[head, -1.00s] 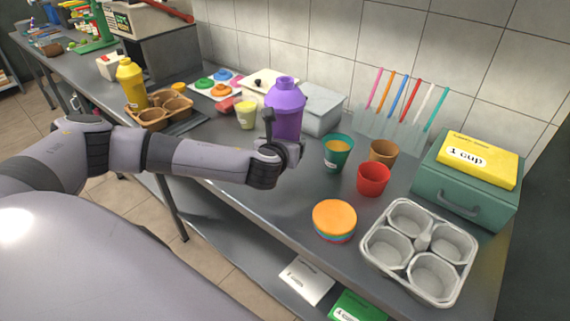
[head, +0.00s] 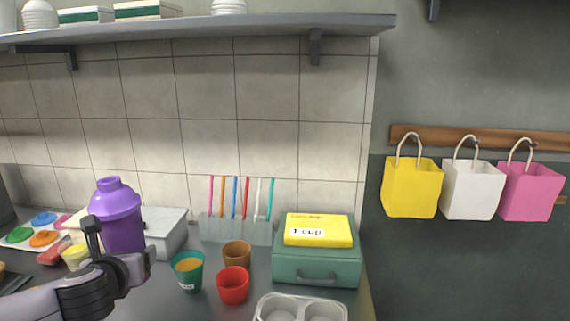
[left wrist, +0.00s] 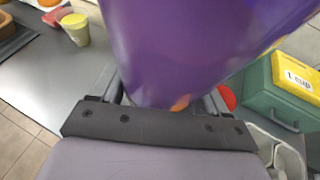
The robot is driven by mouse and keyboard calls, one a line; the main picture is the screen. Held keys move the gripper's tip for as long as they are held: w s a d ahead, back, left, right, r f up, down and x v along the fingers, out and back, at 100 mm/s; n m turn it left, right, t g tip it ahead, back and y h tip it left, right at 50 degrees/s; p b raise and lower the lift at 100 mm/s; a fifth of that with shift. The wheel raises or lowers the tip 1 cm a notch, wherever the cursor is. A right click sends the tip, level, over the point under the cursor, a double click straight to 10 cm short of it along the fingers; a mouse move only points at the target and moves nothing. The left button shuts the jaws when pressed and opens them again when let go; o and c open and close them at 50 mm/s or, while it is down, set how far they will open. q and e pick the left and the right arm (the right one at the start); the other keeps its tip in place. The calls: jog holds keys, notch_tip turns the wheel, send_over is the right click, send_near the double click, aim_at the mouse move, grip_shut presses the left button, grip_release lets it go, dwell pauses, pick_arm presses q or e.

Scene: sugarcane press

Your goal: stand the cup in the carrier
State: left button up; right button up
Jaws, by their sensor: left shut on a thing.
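My left gripper (head: 116,256) is shut on a purple shaker (head: 118,216) with a domed lid, held upright above the counter. The shaker (left wrist: 195,45) fills the middle of the left wrist view and hides what is behind it. A teal cup (head: 188,273) with a white label and a yellow-orange inside stands right of the gripper. A red cup (head: 233,286) and a brown cup (head: 237,254) stand beside it. My right gripper is not in view.
A green box (head: 317,269) with a yellow "1 cup" pack (head: 318,230) stands behind the carrier. A straw rack (head: 236,230) and a grey bin (head: 165,232) line the wall. A pale yellow-green cup (head: 77,257) stands left of the shaker. Bags (head: 411,188) hang at right.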

pick_arm(q)
jog(key=s+d+f+m+h, duration=0.3)
jog(key=s+d+f, duration=0.25)
jog(key=d, duration=0.45)
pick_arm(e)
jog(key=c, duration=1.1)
pick_arm(q)
jog(key=s+f, duration=0.5)
jog(key=s, duration=0.5)
jog(key=shift+d+t+h, duration=0.3)
jog(key=shift+h, duration=0.1)
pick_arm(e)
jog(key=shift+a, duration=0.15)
